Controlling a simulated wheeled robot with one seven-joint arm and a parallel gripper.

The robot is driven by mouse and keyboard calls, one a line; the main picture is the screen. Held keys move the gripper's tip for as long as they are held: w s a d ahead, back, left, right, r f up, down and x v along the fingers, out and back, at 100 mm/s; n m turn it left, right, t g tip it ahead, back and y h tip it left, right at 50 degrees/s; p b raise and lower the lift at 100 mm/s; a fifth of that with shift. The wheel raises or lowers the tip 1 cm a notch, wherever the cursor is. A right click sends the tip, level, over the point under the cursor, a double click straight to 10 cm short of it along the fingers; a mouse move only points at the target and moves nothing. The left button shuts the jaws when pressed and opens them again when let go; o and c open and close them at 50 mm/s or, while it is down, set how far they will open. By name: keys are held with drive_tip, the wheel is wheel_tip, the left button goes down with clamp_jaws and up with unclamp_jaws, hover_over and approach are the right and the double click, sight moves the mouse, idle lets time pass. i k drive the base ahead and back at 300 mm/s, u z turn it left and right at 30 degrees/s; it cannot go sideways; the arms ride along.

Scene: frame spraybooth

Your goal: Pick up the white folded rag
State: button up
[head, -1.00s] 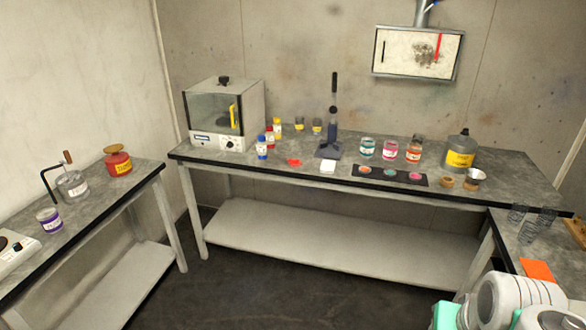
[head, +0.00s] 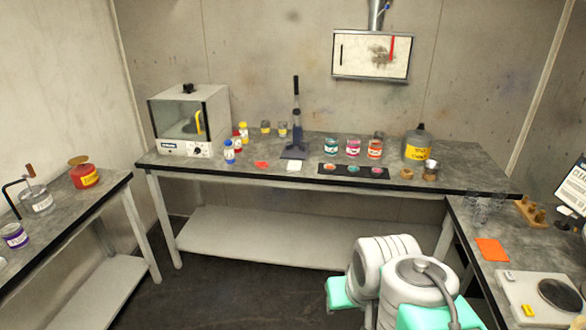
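A small flat white piece, which looks like the white folded rag (head: 294,166), lies on the back bench (head: 225,167) near its front edge. It is just in front of the dark blue stand with an upright lever (head: 294,151). A red flat piece (head: 262,164) lies to its left, and a black strip with coloured discs lies to its right. My white and green arm links show at the bottom right, well short of the back bench. My gripper cannot be seen.
Left of the rag are small bottles (head: 229,152) and a glass-fronted oven (head: 188,122). Right are jars (head: 353,148) and a grey can (head: 417,143). The right bench holds an orange sheet (head: 491,250) and a hotplate (head: 545,297). Dark floor (head: 230,290) is open between benches.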

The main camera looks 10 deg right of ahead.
sight(294, 166)
drive_tip(key=u, duration=0.55)
drive_tip(key=i, duration=0.6)
drive_tip(key=u, duration=0.9)
drive_tip(key=i, duration=0.95)
drive_tip(key=z, duration=0.55)
drive_tip(key=i, duration=0.7)
drive_tip(key=z, duration=0.85)
drive_tip(key=i, duration=0.6)
